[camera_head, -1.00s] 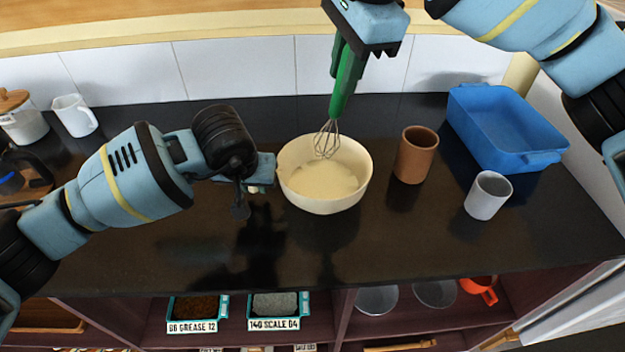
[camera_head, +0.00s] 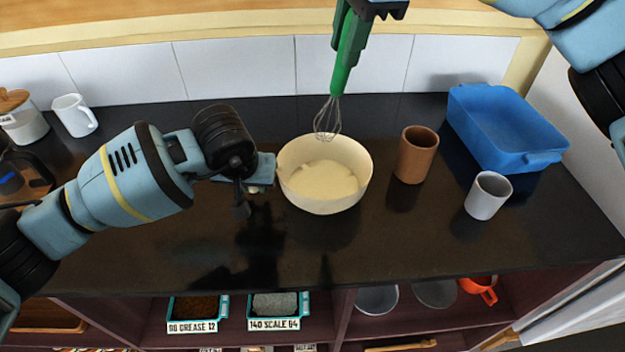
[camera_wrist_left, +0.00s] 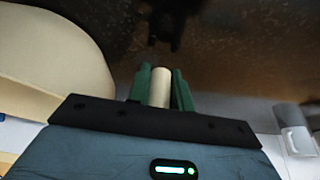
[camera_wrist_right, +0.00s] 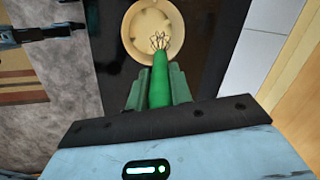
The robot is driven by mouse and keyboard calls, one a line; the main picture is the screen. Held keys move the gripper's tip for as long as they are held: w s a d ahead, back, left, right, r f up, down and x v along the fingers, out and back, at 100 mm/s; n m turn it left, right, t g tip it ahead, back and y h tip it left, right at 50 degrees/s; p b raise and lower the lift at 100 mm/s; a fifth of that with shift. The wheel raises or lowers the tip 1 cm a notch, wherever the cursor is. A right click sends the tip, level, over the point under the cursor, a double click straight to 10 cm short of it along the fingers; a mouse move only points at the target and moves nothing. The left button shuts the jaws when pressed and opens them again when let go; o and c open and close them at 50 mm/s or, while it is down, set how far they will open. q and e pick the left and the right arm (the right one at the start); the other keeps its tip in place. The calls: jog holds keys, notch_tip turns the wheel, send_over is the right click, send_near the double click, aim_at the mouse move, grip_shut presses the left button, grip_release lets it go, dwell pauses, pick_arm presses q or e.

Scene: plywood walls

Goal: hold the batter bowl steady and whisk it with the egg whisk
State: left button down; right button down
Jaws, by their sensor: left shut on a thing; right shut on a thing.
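The cream batter bowl (camera_head: 330,200) stands upright on the dark counter with pale batter (camera_head: 324,180) in it. My left gripper (camera_head: 262,184) is at the bowl's left side. In the left wrist view its fingers (camera_wrist_left: 160,84) are shut on a short cream handle, with the bowl wall (camera_wrist_left: 60,60) beside it. My right gripper (camera_head: 350,45) is shut on the green handle of the egg whisk (camera_head: 328,116) and holds it nearly upright, wires down. The wires are at the bowl's back rim, seemingly above the batter. In the right wrist view the whisk (camera_wrist_right: 159,85) points at the bowl (camera_wrist_right: 137,55).
A brown cup (camera_head: 416,155) stands close to the bowl's right. A grey cup (camera_head: 488,196) and a blue tray (camera_head: 505,130) are further right. A white mug (camera_head: 74,116) and a lidded jar (camera_head: 22,120) stand at the back left. The front counter is clear.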

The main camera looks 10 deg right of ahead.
pick_arm(q)
jog(key=c, duration=1.2)
grip_release()
jog(key=shift+o, duration=0.2)
jog(key=d+v, duration=0.1)
jog(key=v, duration=1.1)
jog(key=shift+a, duration=0.45)
jog(key=shift+s, duration=0.15)
